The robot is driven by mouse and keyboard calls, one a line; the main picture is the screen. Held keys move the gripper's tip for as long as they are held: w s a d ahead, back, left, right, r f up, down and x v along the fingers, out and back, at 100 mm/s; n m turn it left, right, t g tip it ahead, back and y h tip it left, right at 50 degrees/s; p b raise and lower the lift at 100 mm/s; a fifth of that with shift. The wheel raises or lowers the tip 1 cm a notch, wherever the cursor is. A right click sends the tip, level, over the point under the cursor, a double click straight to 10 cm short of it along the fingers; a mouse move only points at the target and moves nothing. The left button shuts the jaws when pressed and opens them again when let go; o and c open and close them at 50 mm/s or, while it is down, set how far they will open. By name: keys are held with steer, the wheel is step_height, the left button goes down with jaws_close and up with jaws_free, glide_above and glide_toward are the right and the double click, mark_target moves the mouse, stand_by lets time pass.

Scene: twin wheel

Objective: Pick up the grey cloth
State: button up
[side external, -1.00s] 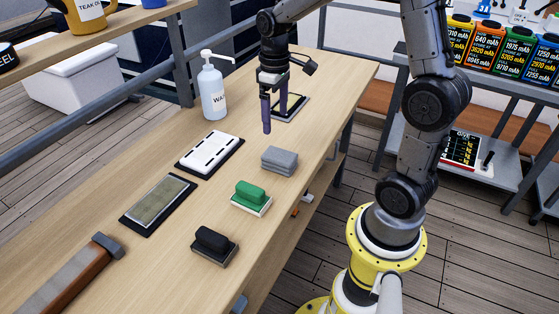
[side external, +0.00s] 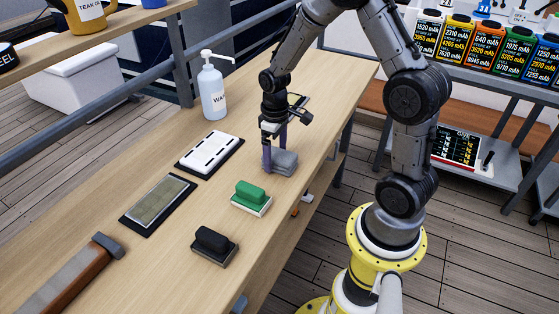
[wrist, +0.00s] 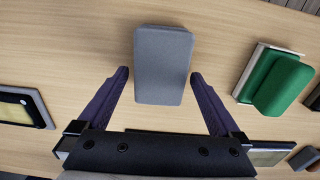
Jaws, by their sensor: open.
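The grey cloth (side external: 282,163) is a folded grey block lying flat on the wooden bench. It also shows in the wrist view (wrist: 163,65), upper middle. My gripper (side external: 272,160) is low over the bench at the cloth. In the wrist view its two purple fingers (wrist: 159,78) are apart, one on each side of the cloth's near part. A strip of bench shows between the left finger and the cloth; the right fingertip is very close to the cloth's edge. Whether it touches is unclear. In the side view the fingers hide part of the cloth.
A green-handled block (side external: 250,198) and a black-handled block (side external: 214,245) stand nearer the camera. A white slotted plate (side external: 210,152) and a greenish plate (side external: 159,202) lie on dark mats. A pump bottle (side external: 212,92) stands behind. The bench edge is right of the cloth.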

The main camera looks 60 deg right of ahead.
mark_target(277, 155)
steer(key=shift+f, duration=0.35)
steer(key=shift+c, duration=0.3)
steer(key=c, duration=1.2)
steer(key=shift+r, duration=0.2)
steer(key=shift+r, duration=0.25)
steer(key=r, duration=0.3)
steer(key=shift+s+a+r, duration=0.1)
steer(key=shift+s+r, duration=0.05)
steer(key=shift+s, duration=0.2)
steer(key=s+r, duration=0.1)
steer(key=s+a+r, duration=0.1)
steer(key=s+r, duration=0.2)
steer(key=r, duration=0.1)
steer(key=shift+s+a+r, duration=0.2)
steer(key=shift+a+r, duration=0.05)
steer(key=s+a+r, duration=0.1)
steer(key=s, duration=0.1)
steer(key=s+r, duration=0.1)
steer(key=s, duration=0.2)
steer(key=s+a+r, duration=0.1)
steer(key=s, duration=0.2)
steer(key=shift+s+a+r, duration=0.15)
steer(key=shift+a+r, duration=0.05)
steer(key=shift+a, duration=0.15)
